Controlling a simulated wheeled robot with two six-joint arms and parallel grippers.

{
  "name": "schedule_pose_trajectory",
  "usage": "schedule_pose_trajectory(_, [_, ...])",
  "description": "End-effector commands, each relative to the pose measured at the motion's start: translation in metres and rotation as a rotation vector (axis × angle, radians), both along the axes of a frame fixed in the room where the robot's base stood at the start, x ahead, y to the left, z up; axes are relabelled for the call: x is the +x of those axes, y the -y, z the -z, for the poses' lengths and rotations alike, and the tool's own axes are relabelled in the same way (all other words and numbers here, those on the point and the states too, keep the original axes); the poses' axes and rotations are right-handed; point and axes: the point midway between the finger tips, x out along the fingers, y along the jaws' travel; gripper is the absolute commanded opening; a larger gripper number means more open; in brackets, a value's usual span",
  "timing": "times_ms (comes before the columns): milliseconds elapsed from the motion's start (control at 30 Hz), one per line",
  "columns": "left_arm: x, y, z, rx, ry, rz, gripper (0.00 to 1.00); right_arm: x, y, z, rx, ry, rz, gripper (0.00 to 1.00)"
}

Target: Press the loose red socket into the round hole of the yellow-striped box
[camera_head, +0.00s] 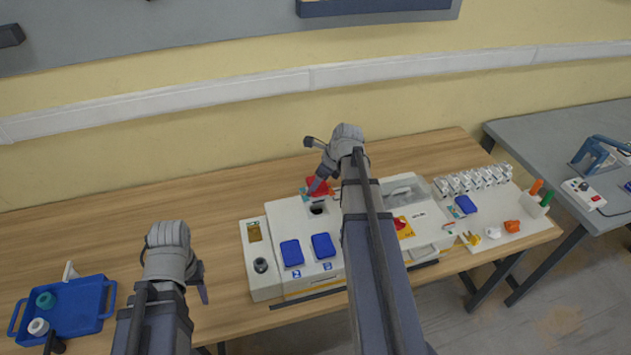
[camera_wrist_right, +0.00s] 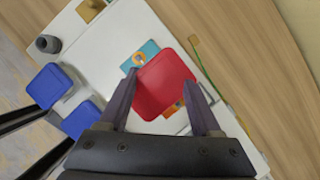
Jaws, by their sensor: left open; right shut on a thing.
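The red socket (camera_head: 318,185) is held between the fingers of my right gripper (camera_head: 316,172), over the back edge of the white box (camera_head: 284,222). The socket (camera_wrist_right: 163,86) fills the space between both fingers (camera_wrist_right: 165,90) in the right wrist view. A yellow stripe (camera_head: 300,292) runs along the front of the box. The dark round hole (camera_head: 318,208) shows in its top, just in front of the socket; I cannot make it out in the wrist view. My left gripper (camera_head: 204,285) is empty and open, left of the box.
Two blue sockets (camera_head: 291,253) (camera_head: 323,246) and a dark knob (camera_head: 260,265) sit on the box. A blue tray (camera_head: 95,292) stands at left. The wooden table behind the box is clear.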

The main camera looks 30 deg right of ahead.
Motion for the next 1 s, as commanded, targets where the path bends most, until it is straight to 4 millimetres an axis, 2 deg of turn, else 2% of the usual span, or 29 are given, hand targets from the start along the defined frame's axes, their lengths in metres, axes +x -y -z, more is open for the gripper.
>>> schedule_pose_trajectory(400, [0.0, 0.0, 0.039, 0.001, 0.0, 0.002, 0.5, 0.0, 0.0, 0.039, 0.0, 0.0, 0.0, 0.07])
schedule_pose_trajectory(1000, [0.0, 0.0, 0.042, 0.0, 0.0, 0.001, 0.5, 0.0, 0.0, 0.042, 0.0, 0.0, 0.0, 0.07])
